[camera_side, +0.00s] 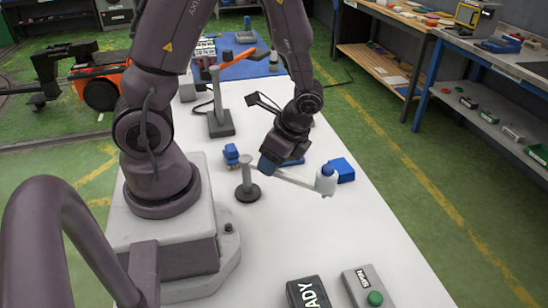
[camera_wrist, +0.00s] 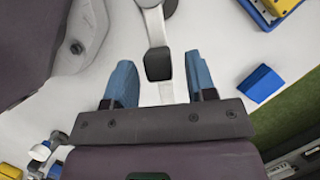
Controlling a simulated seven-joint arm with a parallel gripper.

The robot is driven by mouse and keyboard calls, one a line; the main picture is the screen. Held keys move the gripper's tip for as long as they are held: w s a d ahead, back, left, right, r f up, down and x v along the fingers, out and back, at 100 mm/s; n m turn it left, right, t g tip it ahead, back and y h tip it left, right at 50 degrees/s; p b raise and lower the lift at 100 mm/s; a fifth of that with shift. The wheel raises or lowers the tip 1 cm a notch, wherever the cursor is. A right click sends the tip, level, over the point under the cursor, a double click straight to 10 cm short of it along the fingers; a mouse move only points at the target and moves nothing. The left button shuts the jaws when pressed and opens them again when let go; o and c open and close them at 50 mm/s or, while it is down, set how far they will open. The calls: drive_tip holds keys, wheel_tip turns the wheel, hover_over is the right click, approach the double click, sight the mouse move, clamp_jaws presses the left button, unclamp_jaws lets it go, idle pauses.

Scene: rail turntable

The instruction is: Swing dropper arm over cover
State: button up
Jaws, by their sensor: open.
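The dropper arm (camera_side: 295,178) is a slim pale bar at the front of my gripper in the side view. In the wrist view, a pale bar with a dark pad (camera_wrist: 158,64) runs down towards the space between my fingers. My gripper (camera_side: 268,164) is open, and its blue fingers (camera_wrist: 162,88) lie either side of the bar's line. Contact cannot be told. I cannot tell which thing is the cover.
A blue block (camera_side: 342,170) lies just behind the head, and a small blue item (camera_side: 231,155) is behind the post. A READY box (camera_side: 308,293) and a SPIN button box (camera_side: 368,290) sit in front. The white tabletop between is clear.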

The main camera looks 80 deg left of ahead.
drive_tip(key=shift+f, duration=0.1)
clamp_jaws()
drive_tip(key=shift+a, duration=0.1)
drive_tip(key=a+n+h, duration=0.6)
drive_tip(key=a+n, duration=0.4)
drive_tip(key=n, duration=0.8)
drive_tip(key=shift+s, duration=0.15)
idle(0.4)
drive_tip(key=shift+s+a, duration=0.1)
drive_tip(key=shift+a, duration=0.05)
idle(0.3)
unclamp_jaws()
